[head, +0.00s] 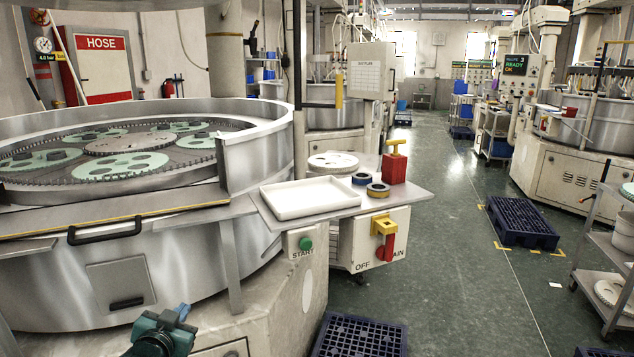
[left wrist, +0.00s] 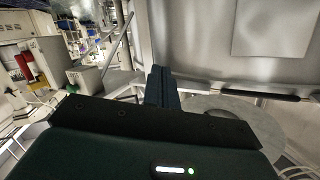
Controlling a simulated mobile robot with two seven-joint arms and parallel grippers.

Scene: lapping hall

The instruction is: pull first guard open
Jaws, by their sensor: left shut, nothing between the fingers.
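The near lapping machine (head: 55,290) has a curved metal front guard (head: 185,262) with a black bar handle (head: 105,231) just under a yellow-striped edge. I cannot tell for sure whether the guard is shut. My left gripper (head: 182,312) is at the bottom of the head view, below and right of the handle and apart from it. In the left wrist view its dark fingers (left wrist: 160,87) are together and empty. A dark bar (left wrist: 258,95), seemingly the handle, lies to their right. My right gripper is in neither view.
A side shelf with a white tray (head: 310,197), rolls of tape (head: 378,190) and a red block (head: 393,168) juts out right of the guard. Below it are a green start button (head: 305,243) and a red-yellow switch (head: 384,235).

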